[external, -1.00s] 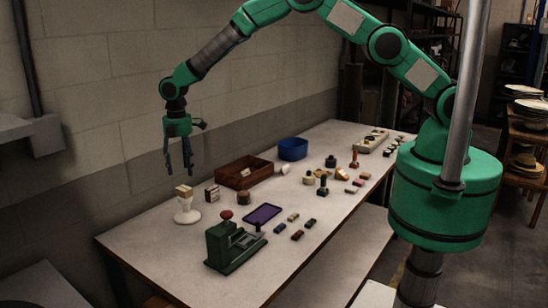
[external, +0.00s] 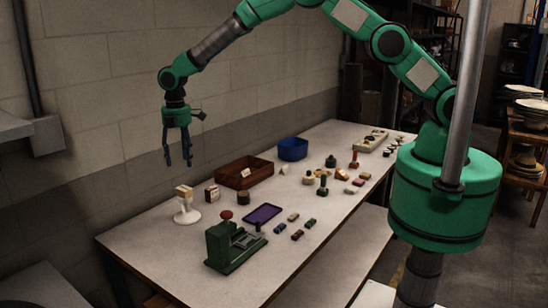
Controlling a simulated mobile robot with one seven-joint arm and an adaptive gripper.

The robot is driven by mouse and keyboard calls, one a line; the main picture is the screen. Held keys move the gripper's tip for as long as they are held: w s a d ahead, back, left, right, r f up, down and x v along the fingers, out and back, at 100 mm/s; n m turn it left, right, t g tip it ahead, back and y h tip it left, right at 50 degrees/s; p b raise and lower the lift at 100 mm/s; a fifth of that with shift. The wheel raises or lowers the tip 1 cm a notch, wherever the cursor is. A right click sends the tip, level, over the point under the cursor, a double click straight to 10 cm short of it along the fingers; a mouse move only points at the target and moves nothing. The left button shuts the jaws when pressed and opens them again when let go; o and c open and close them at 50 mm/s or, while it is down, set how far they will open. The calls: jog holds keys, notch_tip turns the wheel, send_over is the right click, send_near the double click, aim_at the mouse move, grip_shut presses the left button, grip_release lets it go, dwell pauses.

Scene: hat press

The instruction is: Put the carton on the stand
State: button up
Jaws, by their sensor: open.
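A small tan-and-white carton (external: 184,191) rests on top of the white stand (external: 187,216) near the left edge of the table. The stand is upright, with a round foot and a narrow neck. My gripper (external: 178,163) is open and empty above the carton, with its fingers pointing down and clear air between them and the carton. A second small box, brown with a pale face (external: 212,194), stands on the table just right of the stand.
A brown wooden tray (external: 262,178) and a blue bin (external: 293,149) stand behind. A green press with a red knob (external: 232,247) and a purple tray (external: 263,215) are in front. Several small stamps and blocks cover the table's right half. The wall runs close behind.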

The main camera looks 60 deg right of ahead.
jog(key=s+d+r+m+t, duration=0.1)
jog(key=s+d+r+m, duration=0.1)
jog(key=d+r, duration=0.55)
jog(key=s+d+r+m, duration=0.2)
jog(key=d+r, duration=0.2)
jog(key=r, duration=0.7)
jog(key=s+d+r+m+t, duration=0.2)
jog(key=s+d+r+m, duration=0.2)
jog(key=s+d+r, duration=0.85)
jog(key=s+d+r+m+t, duration=0.1)
jog(key=s+d+r+m, duration=0.1)
jog(key=s+d+r, duration=0.4)
jog(key=s+d+r+m, duration=0.25)
jog(key=s+d, duration=0.25)
jog(key=s, duration=0.3)
jog(key=s+d+f+m, duration=0.1)
jog(key=s+d+m, duration=0.1)
jog(key=s, duration=0.7)
jog(key=s+d+f+m+t, duration=0.1)
jog(key=s+d+f+m, duration=0.1)
jog(key=s, duration=0.7)
jog(key=shift+d+m+t, duration=0.3)
jog(key=shift+d+m, duration=0.45)
jog(key=shift+d, duration=0.5)
jog(key=shift+w, duration=0.1)
